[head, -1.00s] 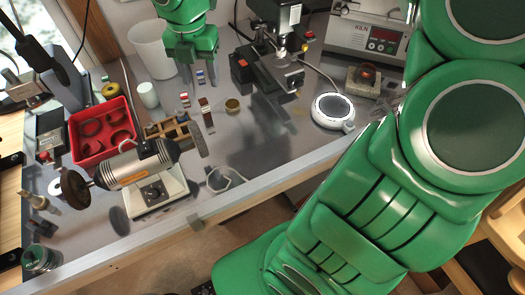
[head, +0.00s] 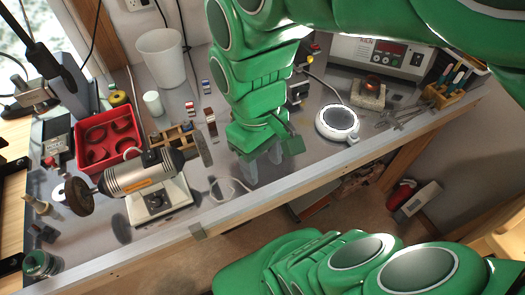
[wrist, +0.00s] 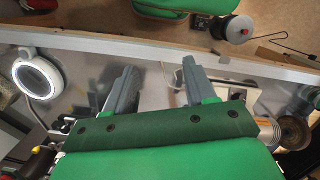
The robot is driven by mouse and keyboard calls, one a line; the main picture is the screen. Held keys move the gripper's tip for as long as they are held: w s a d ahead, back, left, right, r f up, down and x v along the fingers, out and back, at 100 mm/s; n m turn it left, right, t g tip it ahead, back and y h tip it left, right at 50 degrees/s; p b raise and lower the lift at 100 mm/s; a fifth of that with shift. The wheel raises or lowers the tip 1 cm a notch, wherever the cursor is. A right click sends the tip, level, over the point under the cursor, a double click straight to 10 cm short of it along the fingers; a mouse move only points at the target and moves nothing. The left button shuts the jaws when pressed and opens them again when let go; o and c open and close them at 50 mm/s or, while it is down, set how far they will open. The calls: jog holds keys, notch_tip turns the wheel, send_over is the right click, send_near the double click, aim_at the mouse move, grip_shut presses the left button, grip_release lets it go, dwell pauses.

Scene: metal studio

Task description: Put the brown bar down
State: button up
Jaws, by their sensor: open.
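A small dark brown bar (head: 211,126) stands on the grey bench, left of my arm in the head view. It is among other small coloured pieces. My gripper (head: 264,168) points down over the front part of the bench, to the right of and nearer than the brown bar. It also shows in the wrist view (wrist: 159,66), with its two grey fingers spread wide and nothing held between them. I cannot make out the brown bar in the wrist view.
A bench grinder (head: 150,180), a red tray (head: 108,140) and a white bucket (head: 160,58) stand to the left. A round white-rimmed device (head: 338,122) lies right of my gripper.

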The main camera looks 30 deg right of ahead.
jog(key=m, duration=0.1)
jog(key=s+m, duration=0.1)
jog(key=s+f+m, duration=0.1)
jog(key=m, duration=0.1)
jog(key=shift+s+d, duration=0.2)
jog(key=shift+d, duration=0.15)
